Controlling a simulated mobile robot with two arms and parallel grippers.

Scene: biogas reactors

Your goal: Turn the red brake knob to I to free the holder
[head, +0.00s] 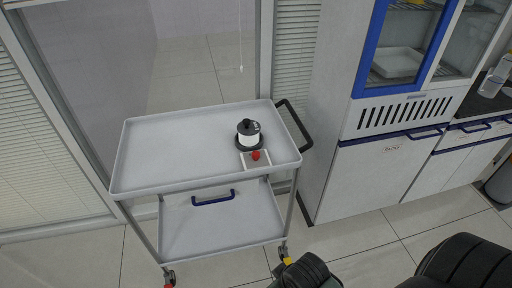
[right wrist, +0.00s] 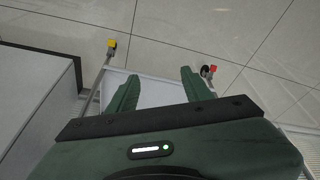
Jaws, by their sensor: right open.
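The red brake knob (head: 256,155) sits on a small pale plate at the right end of the cart's top tray. Right behind it stands the holder (head: 248,134), a white and black round piece on a dark base. The knob's I mark is too small to read. My right gripper (right wrist: 158,88) is open and empty in the right wrist view, pointing down over the cart's lower part, with the floor beyond. In the head view a dark green part of mine shows at the bottom edge, well below the knob. My left gripper is not in view.
The grey cart (head: 165,155) has a lower shelf (head: 220,225), a dark push handle (head: 294,122) at right and wheels. A white cabinet (head: 365,178) with blue handles stands to its right. A glass wall is behind. The tray's left part is bare.

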